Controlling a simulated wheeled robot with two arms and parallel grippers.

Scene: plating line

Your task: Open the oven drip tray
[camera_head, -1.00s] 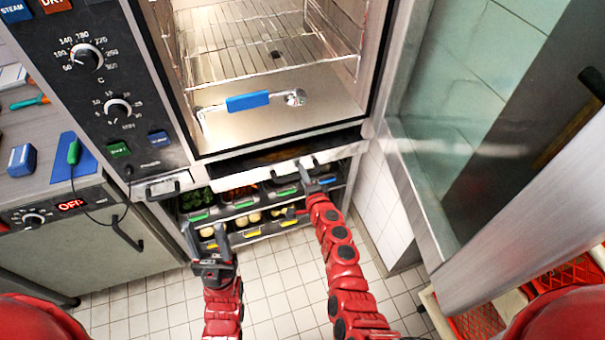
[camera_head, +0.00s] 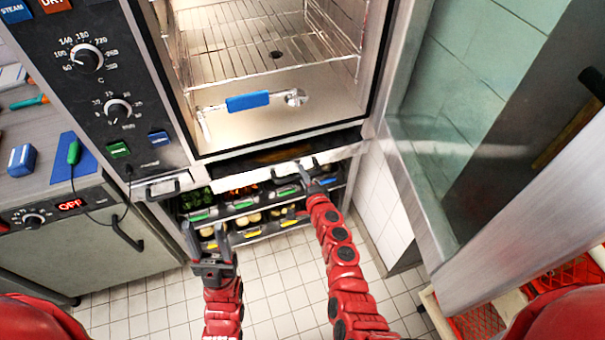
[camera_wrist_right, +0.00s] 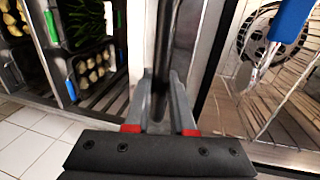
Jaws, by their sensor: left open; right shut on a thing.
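The oven drip tray (camera_head: 234,180) is a pale metal drawer front under the oven chamber. A dark gap shows above its front, with a brownish patch inside, so it stands partly out. My right gripper (camera_head: 305,172) is at the tray's front and shut on its dark bar handle. In the right wrist view the handle (camera_wrist_right: 166,50) runs between the two grey fingers (camera_wrist_right: 160,108). My left gripper (camera_head: 208,240) is open and empty, low in front of the food racks, apart from the tray.
The oven chamber (camera_head: 270,110) is open, with wire racks and a blue-handled spray arm (camera_head: 248,102). The glass door (camera_head: 450,140) stands open at right. Below the tray are racks of food pans (camera_head: 245,220). A counter (camera_head: 40,160) stands left. Tiled floor in front is clear.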

